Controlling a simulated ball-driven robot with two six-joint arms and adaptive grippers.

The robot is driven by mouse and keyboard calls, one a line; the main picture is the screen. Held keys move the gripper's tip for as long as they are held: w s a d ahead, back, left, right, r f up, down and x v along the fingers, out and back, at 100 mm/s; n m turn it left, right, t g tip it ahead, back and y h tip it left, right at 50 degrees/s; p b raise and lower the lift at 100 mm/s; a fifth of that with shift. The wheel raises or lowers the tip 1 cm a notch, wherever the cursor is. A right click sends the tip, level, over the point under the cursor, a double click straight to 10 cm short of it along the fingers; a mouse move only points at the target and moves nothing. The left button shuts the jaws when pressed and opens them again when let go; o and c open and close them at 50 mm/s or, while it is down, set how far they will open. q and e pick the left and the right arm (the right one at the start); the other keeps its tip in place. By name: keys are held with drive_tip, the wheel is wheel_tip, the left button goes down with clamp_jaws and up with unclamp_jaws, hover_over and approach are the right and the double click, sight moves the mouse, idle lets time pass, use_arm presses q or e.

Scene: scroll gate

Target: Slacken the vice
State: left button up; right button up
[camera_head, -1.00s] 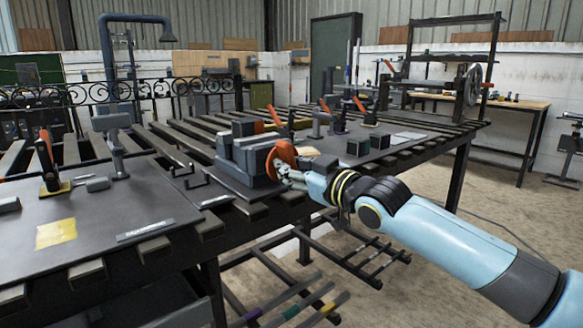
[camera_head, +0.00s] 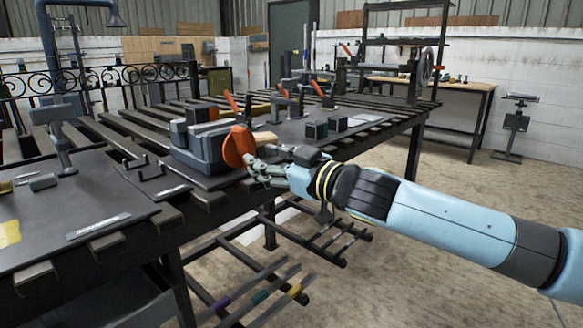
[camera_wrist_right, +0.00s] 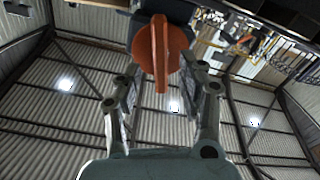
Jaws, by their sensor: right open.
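The grey vice (camera_head: 197,143) stands on a dark plate near the front edge of the slatted bench. Its round orange handle (camera_head: 236,146) faces right, toward my right gripper (camera_head: 262,172). In the right wrist view the orange handle (camera_wrist_right: 160,50) is a disc with a raised bar across it. There the open right gripper (camera_wrist_right: 163,85) has one finger on each side of the handle's lower part. I cannot tell whether the fingers touch it. My left gripper is not in view.
Small dark blocks (camera_head: 316,130) and orange-handled clamps stand on the bench behind my right gripper. A bench plate (camera_head: 75,215) lies at the left. Coloured bars (camera_head: 262,297) sit on a rack below. The floor at right is mostly clear.

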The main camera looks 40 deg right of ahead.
drive_tip(key=s, duration=0.6)
drive_tip(key=shift+s+d, duration=0.15)
drive_tip(key=shift+d, duration=0.05)
drive_tip(key=shift+r, duration=0.1)
idle(0.4)
